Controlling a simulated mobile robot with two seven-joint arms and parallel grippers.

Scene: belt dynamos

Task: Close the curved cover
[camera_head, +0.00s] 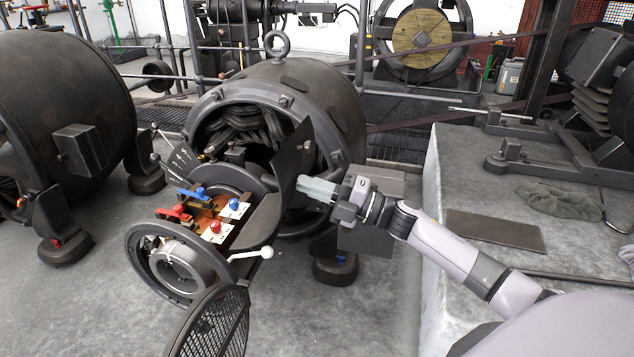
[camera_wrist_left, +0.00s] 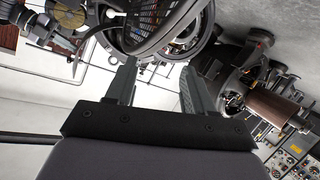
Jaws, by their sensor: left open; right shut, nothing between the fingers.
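The dark dynamo (camera_head: 335,100) stands in the middle of the head view with its front open. A dark, slightly curved plate, which looks like the curved cover (camera_head: 291,158), stands out from the right side of the opening, so the inside shows. My right gripper (camera_head: 303,187) is shut and empty, its fingertips beside the lower right of this plate; I cannot tell whether they touch it. My left gripper is outside the head view. In the left wrist view my left gripper (camera_wrist_left: 156,85) is open, with nothing between its fingers, near a round mesh guard (camera_wrist_left: 165,25).
In front of the opening are a terminal block with red and blue knobs (camera_head: 215,227), a white-knobbed lever (camera_head: 252,255) and an open mesh guard (camera_head: 217,322). Another dynamo (camera_head: 60,90) stands left. A concrete plinth (camera_head: 480,180) lies right. Floor at the lower left is clear.

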